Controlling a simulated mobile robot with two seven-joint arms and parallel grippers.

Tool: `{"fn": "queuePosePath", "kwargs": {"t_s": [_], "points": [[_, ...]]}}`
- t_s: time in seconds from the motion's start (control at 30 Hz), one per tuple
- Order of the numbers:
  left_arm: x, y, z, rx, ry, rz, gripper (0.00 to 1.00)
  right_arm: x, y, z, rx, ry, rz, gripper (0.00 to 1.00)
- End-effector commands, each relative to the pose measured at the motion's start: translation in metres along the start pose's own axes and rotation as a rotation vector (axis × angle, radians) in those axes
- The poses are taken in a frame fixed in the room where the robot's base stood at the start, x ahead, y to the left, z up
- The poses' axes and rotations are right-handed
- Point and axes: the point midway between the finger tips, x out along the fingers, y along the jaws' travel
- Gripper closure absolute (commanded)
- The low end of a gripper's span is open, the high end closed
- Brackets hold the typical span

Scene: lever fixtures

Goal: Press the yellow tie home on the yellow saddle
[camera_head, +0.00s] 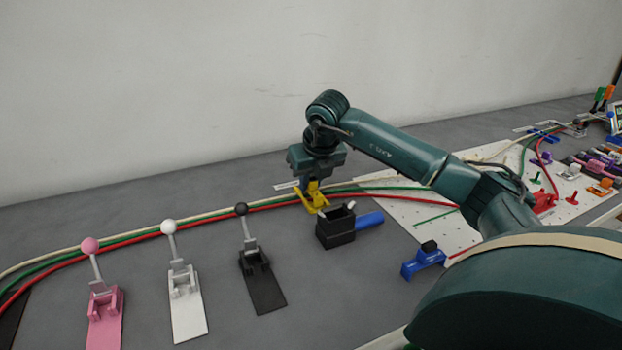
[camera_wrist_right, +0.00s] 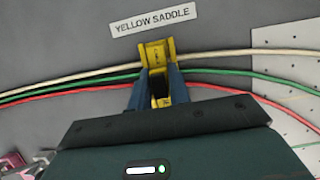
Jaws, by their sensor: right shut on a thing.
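The yellow saddle (camera_head: 316,204) stands on the grey table at the white, green and red cables, which run through or against it. In the right wrist view the yellow saddle (camera_wrist_right: 157,50) shows below its label, with the cables passing on both sides. My right gripper (camera_head: 311,183) points down at the saddle. Its blue fingers (camera_wrist_right: 158,88) are shut on a yellow part between them, apparently the yellow tie (camera_wrist_right: 158,80). Whether the tie is fully seated cannot be told, as the fingers and gripper body hide part of it. My left gripper is not in view.
A black box (camera_head: 335,228) and a blue handle (camera_head: 368,220) stand just right of the saddle. Black (camera_head: 262,285), white (camera_head: 187,305) and pink (camera_head: 105,320) lever fixtures stand at the left. A blue fixture (camera_head: 423,263) and a white perforated board (camera_head: 400,212) lie right.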

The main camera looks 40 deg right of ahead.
Motion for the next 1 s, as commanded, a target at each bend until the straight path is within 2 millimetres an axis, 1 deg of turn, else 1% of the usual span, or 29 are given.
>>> {"fn": "queuePosePath", "kwargs": {"t_s": [0.1, 0.13, 0.43, 0.6, 0.87, 1.0], "points": [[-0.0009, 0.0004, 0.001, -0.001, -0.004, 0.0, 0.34, -0.0002, -0.0002, 0.0001, 0.0, 0.0, 0.0, 1.0], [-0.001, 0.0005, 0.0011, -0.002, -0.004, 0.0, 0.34, -0.0002, -0.0002, 0.0001, 0.0, 0.0, 0.0, 0.8], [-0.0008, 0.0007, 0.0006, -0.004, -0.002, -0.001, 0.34, -0.0003, -0.0002, 0.0, 0.0, 0.0, 0.0, 0.56], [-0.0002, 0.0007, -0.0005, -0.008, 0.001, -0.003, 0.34, -0.0002, -0.0001, 0.0, 0.0, 0.0, 0.0, 0.55], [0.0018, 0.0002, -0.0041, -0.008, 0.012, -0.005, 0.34, -0.0003, -0.0001, 0.0, 0.0, 0.0, 0.0, 0.34], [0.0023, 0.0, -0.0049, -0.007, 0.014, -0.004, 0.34, -0.0003, 0.0, 0.0, 0.0, 0.0, 0.0, 0.34]]}}
